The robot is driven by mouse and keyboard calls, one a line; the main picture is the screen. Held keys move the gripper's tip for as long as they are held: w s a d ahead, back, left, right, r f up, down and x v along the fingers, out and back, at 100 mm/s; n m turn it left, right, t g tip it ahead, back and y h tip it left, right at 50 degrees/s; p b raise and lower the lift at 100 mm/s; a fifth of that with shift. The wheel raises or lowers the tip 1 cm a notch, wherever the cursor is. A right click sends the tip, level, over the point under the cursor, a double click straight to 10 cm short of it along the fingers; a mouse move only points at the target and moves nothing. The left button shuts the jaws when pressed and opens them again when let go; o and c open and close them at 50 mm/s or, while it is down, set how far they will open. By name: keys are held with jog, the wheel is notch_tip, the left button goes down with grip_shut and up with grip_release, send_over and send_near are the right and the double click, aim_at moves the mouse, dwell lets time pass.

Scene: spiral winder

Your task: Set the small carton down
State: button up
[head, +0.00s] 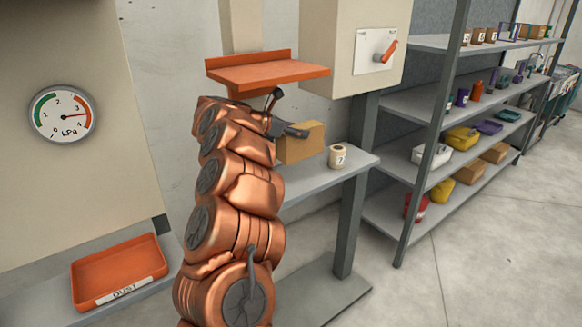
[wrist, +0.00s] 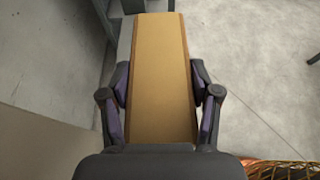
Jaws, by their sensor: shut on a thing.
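The small carton (head: 300,143) is a plain brown box. In the head view it is at the end of my arm, over or on the grey shelf (head: 350,162); I cannot tell whether its underside touches the shelf. My gripper (wrist: 160,100) is shut on the carton, with one dark finger on each long side. The carton (wrist: 160,70) fills the middle of the wrist view, its long side running away from the gripper. In the head view my arm hides part of the gripper and the shelf's left part.
A small labelled roll or cup (head: 338,157) stands on the grey shelf just right of the carton. An orange ledge (head: 268,74) sticks out above my gripper. An orange DUST tray (head: 118,270) is at lower left. A loaded rack (head: 420,105) stands at right.

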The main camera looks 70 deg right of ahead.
aim_at(281, 155)
notch_tip(281, 155, down, 9)
jog(key=shift+r+p, duration=0.1)
jog(key=shift+p, duration=0.85)
jog(key=shift+f, duration=0.25)
jog(key=shift+f+b, duration=0.15)
jog(key=shift+b, duration=0.15)
jog(key=o, duration=1.4)
jog(key=shift+r+p, duration=0.25)
jog(key=shift+p, duration=0.15)
jog(key=b+v, duration=0.4)
jog(key=v, duration=0.6)
jog(key=shift+w+a+f, duration=0.1)
jog(key=shift+w+a, duration=0.05)
jog(key=shift+v, duration=0.8)
